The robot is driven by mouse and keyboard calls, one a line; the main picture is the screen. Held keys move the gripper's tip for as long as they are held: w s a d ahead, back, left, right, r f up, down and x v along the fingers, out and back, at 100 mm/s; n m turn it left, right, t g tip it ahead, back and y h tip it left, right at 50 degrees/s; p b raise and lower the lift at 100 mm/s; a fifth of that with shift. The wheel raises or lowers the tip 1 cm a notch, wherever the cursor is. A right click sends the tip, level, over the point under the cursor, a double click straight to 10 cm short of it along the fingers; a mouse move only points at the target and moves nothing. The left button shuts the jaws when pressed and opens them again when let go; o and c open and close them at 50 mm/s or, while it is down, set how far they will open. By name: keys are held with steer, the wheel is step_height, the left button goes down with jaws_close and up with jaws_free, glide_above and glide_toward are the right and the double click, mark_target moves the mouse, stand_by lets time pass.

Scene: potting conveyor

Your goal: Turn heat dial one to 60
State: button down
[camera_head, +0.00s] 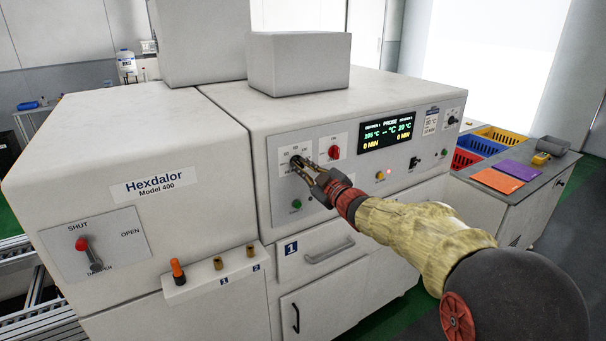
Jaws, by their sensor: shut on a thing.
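The white machine (150,130) labelled Hexdalor Model 400 carries a grey control panel on its right part. My gripper (300,165) is at the panel's upper left, shut on a dark dial (294,161) that stands on a white scale plate. The fingers hide part of the dial and its scale, and its pointer setting cannot be read. A dark display (386,134) to the right shows green and yellow figures, too small to read surely.
A red knob (334,152), a green button (297,204) and a yellow button (380,175) are near my gripper. A red-knobbed lever (82,244) is on the left panel. A grey side table (520,192) holds coloured bins, with orange and purple sheets.

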steer(key=shift+f+n+b, duration=0.2)
steer(key=shift+n+b, duration=0.2)
steer(key=shift+n, duration=0.2)
steer(key=c, duration=1.9)
jaws_free()
steer(key=shift+r, duration=0.1)
steer(key=v, duration=1.2)
steer(key=shift+w, duration=0.1)
